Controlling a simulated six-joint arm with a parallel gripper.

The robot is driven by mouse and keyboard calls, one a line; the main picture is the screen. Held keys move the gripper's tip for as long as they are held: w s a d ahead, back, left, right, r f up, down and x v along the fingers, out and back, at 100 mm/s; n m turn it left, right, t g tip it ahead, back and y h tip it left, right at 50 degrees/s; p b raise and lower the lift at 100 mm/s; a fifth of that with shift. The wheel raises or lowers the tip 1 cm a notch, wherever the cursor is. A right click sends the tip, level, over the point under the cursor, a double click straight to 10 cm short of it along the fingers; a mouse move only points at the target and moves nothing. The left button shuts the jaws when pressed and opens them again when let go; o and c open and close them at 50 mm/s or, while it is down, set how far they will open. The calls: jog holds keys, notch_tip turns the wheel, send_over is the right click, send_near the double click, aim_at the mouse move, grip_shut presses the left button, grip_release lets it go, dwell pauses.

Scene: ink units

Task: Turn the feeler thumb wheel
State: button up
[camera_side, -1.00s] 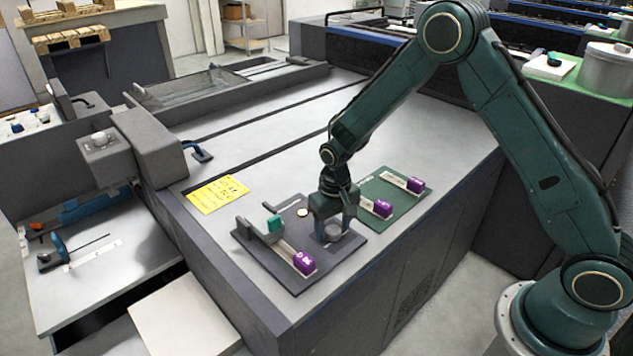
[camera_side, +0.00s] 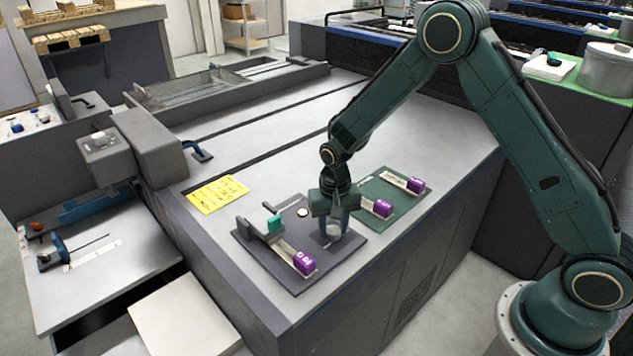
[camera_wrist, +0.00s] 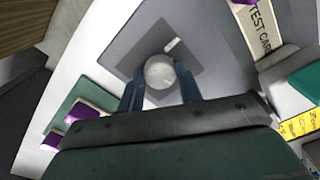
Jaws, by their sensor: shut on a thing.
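The feeler thumb wheel is a round pale grey knob (camera_side: 333,231) on a dark square base, on the right part of the dark grey plate (camera_side: 300,278). In the wrist view the wheel (camera_wrist: 159,71) sits between the two blue fingers. My gripper (camera_side: 335,222) points down over it in the side view. My gripper (camera_wrist: 160,88) is shut on the wheel, one finger at each side. The wheel's lower edge is partly hidden by the fingers and gripper body.
A purple block (camera_side: 304,263) and a teal block (camera_side: 274,223) stand on the dark plate. A green plate (camera_side: 393,202) with purple blocks (camera_side: 383,208) lies close behind to the right. A yellow note (camera_side: 217,194) lies to the left.

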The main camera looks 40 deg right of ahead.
aim_at(333, 229)
jog(key=shift+m, duration=0.3)
jog(key=o, duration=1)
jog(key=shift+r, duration=0.1)
notch_tip(333, 229, up, 14)
dwell(1.2)
